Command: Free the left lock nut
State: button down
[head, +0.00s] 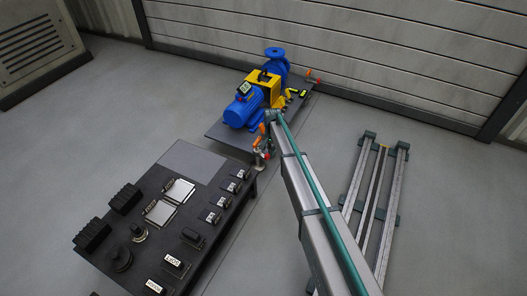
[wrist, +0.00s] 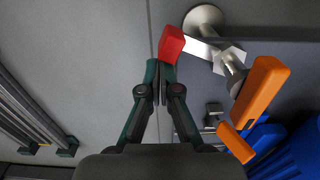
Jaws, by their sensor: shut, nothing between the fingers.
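In the wrist view a red-ended flat metal lever (wrist: 171,44) runs to a pale angular metal piece (wrist: 228,56), which looks like the left lock nut on a shaft. A round metal foot (wrist: 204,18) sits behind it. My gripper (wrist: 160,68) is shut and empty, its tips right beside the lower left of the red end; I cannot tell whether they touch. An orange handle (wrist: 262,90) stands to the right of the nut. In the head view the red end (head: 268,155) shows small at the skid's near corner, and my arm hides part of that area.
The dark skid (head: 228,138) carries a blue motor (head: 242,108), a yellow guard (head: 265,88) and a blue pump (head: 276,62). Another red-ended lever (head: 311,74) is at its far end. A dark workbench (head: 180,205) stands at near left; rails (head: 358,178) lie at right.

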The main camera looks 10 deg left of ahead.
aim_at(266, 156)
jog(key=shift+s+a, duration=0.1)
jog(key=shift+s, duration=0.25)
jog(key=shift+s+a+p, duration=0.4)
jog(key=shift+s+p, duration=0.05)
jog(key=shift+s, duration=0.2)
jog(key=shift+s+a+p, duration=0.4)
jog(key=shift+s+a, duration=0.05)
jog(key=shift+s, duration=0.1)
jog(key=shift+s+a, duration=0.1)
jog(key=shift+a, duration=0.1)
jog(key=shift+s+a, duration=0.3)
jog(key=shift+a, duration=0.05)
jog(key=shift+d+p, duration=0.2)
jog(key=shift+p, duration=0.25)
